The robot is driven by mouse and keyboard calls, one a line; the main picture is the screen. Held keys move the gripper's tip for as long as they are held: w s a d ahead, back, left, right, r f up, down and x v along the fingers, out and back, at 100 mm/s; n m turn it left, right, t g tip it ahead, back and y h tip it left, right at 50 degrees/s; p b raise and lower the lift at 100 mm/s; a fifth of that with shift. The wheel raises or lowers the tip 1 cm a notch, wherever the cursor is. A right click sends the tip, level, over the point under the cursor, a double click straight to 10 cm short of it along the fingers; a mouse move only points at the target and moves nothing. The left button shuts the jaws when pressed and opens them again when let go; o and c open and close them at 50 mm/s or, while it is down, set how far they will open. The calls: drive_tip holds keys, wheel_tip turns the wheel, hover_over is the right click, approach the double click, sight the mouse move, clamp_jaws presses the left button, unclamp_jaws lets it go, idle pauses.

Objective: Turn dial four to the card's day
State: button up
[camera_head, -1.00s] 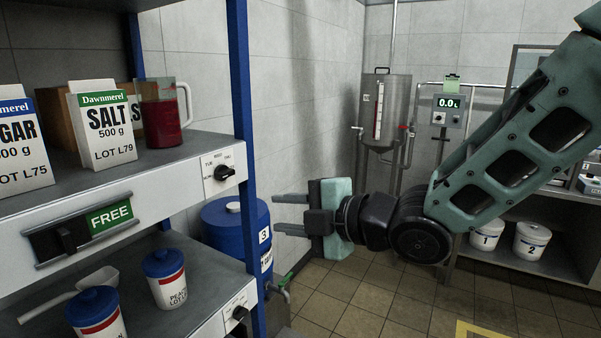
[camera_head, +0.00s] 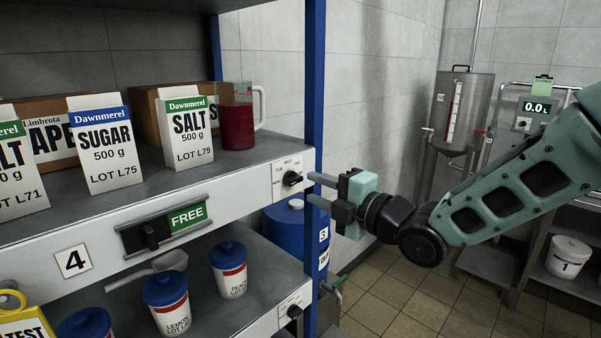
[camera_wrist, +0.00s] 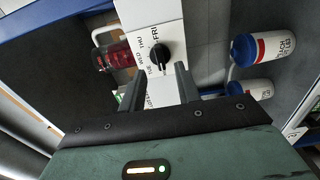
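A blue shelf post (camera_head: 315,70) stands close to the dial and the fingers. A slider with a green FREE sign (camera_head: 187,216) is on the same edge. A lower dial (camera_head: 291,311) is below. A jug (camera_head: 236,125) and cartons stand on the shelf. A blue drum (camera_head: 285,232) is behind.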

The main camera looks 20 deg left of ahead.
sight(297, 181)
drive_tip(key=shift+p+x, duration=0.8)
drive_tip(key=shift+x, duration=1.85)
clamp_jaws()
